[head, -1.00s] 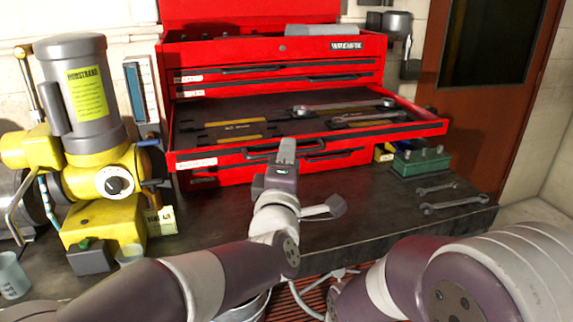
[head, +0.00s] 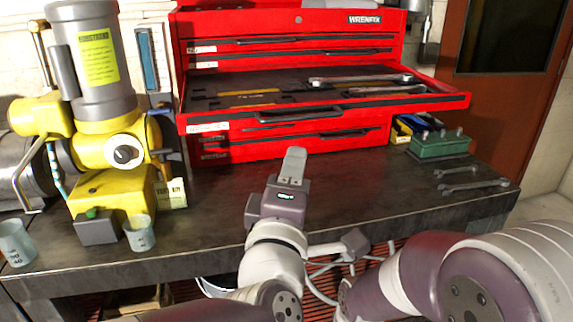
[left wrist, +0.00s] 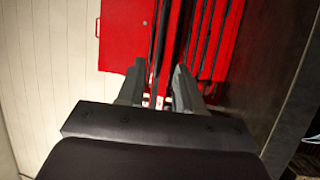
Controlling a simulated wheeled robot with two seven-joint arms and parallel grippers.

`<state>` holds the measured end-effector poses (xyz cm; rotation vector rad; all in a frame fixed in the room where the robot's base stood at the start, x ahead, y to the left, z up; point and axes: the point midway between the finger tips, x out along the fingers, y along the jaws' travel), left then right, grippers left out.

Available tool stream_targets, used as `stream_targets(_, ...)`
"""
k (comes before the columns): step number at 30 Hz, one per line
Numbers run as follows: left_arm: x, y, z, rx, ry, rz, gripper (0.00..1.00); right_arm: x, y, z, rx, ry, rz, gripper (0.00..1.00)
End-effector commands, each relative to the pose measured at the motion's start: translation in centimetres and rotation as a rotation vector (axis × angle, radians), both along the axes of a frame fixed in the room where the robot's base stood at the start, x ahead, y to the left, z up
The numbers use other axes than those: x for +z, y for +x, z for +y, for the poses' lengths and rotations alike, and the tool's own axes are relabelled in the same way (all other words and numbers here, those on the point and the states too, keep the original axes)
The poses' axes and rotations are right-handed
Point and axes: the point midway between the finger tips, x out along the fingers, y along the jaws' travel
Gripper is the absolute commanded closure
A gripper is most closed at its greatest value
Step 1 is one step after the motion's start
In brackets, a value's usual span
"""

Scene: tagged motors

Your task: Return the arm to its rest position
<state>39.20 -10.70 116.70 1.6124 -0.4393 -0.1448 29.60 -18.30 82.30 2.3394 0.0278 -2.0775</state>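My left gripper (head: 294,158) is in front of the red tool chest (head: 290,22), over the dark workbench, nearer me than the open drawer. In the left wrist view its two fingers (left wrist: 160,78) stand apart with nothing between them, and the red chest shows beyond. The chest's wide drawer (head: 330,117) is pulled out. Wrenches (head: 360,79) and a yellow-marked slot (head: 248,98) show in it. My right arm (head: 440,275) fills the lower right of the head view; its gripper does not show.
A yellow and grey motor (head: 95,60) with a yellow tag stands on the left of the workbench (head: 400,195). Two cups (head: 139,232) stand near the front edge. A green block (head: 440,145) and loose wrenches (head: 475,185) lie at the right. The bench middle is mostly clear.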

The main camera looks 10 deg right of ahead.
Motion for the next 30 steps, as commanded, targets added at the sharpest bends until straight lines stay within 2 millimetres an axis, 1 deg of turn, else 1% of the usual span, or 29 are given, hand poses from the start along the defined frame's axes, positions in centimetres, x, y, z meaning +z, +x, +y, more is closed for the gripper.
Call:
stream_targets(2, -2.4, 1.5, 0.8, -0.001, 0.132, 0.025, 0.65, 0.0, 0.0, 0.0, 0.0, 0.0, 0.0, 0.57)
stream_targets(4, -6.6, 3.5, 2.6, -0.015, 0.356, 0.083, 0.65, 0.0, 0.0, 0.0, 0.0, 0.0, 0.0, 0.57)
stream_targets(5, -9.0, 4.2, 3.8, -0.029, 0.47, 0.122, 0.65, 0.0, 0.0, 0.0, 0.0, 0.0, 0.0, 0.57)
stream_targets(6, -12.4, 4.9, 5.8, -0.053, 0.627, 0.185, 0.65, 0.0, 0.0, 0.0, 0.0, 0.0, 0.0, 0.57)
stream_targets(8, -17.4, 5.0, 9.3, -0.109, 0.842, 0.291, 0.65, 0.0, 0.0, 0.0, 0.0, 0.0, 0.0, 0.57)
stream_targets(9, -20.2, 4.6, 11.7, -0.152, 0.96, 0.365, 0.65, 0.0, 0.0, 0.0, 0.0, 0.0, 0.0, 0.57)
stream_targets(11, -23.9, 3.3, 15.0, -0.222, 1.105, 0.47, 0.65, 0.0, 0.0, 0.0, 0.0, 0.0, 0.0, 0.57)
stream_targets(12, -25.9, 2.2, 17.1, -0.271, 1.182, 0.537, 0.65, 0.0, 0.0, 0.0, 0.0, 0.0, 0.0, 0.57)
stream_targets(14, -28.4, 0.3, 20.0, -0.35, 1.277, 0.635, 0.65, 0.0, 0.0, 0.0, 0.0, 0.0, 0.0, 0.57)
stream_targets(15, -29.8, -1.2, 21.7, -0.404, 1.328, 0.697, 0.65, 0.0, 0.0, 0.0, 0.0, 0.0, 0.0, 0.57)
stream_targets(17, -31.6, -3.4, 24.2, -0.487, 1.389, 0.786, 0.65, 0.0, 0.0, 0.0, 0.0, 0.0, 0.0, 0.57)
stream_targets(18, -32.6, -5.1, 25.7, -0.546, 1.422, 0.844, 0.65, 0.0, 0.0, 0.0, 0.0, 0.0, 0.0, 0.57)
stream_targets(20, -33.8, -7.7, 27.8, -0.639, 1.459, 0.93, 0.65, 0.0, 0.0, 0.0, 0.0, 0.0, 0.0, 0.57)
stream_targets(21, -34.4, -9.6, 29.1, -0.706, 1.477, 0.986, 0.65, 0.0, 0.0, 0.0, 0.0, 0.0, 0.0, 0.57)
stream_targets(22, -32.3, -10.1, 29.4, -0.727, 1.486, 0.996, 0.65, 2.1, -0.1, 0.0, 0.0, 0.0, 0.003, 0.57)
stream_targets(23, -29.9, -9.8, 29.2, -0.722, 1.488, 0.987, 0.65, 4.4, -0.1, 0.0, 0.0, 0.0, 0.003, 0.57)
stream_targets(24, -28.1, -9.8, 29.1, -0.721, 1.487, 0.985, 0.65, 6.3, 0.0, 0.0, 0.0, 0.0, 0.0, 0.57)
stream_targets(26, -25.7, -9.8, 29.1, -0.72, 1.487, 0.985, 0.65, 8.7, 0.1, 0.0, 0.0, 0.0, -0.002, 0.57)
stream_targets(27, -24.1, -9.7, 29.1, -0.72, 1.486, 0.984, 0.65, 10.3, 0.0, 0.0, 0.0, 0.0, -0.001, 0.57)
stream_targets(30, -20.6, -9.7, 29.1, -0.719, 1.485, 0.985, 0.65, 13.7, 0.0, 0.0, 0.0, 0.0, 0.0, 0.57)
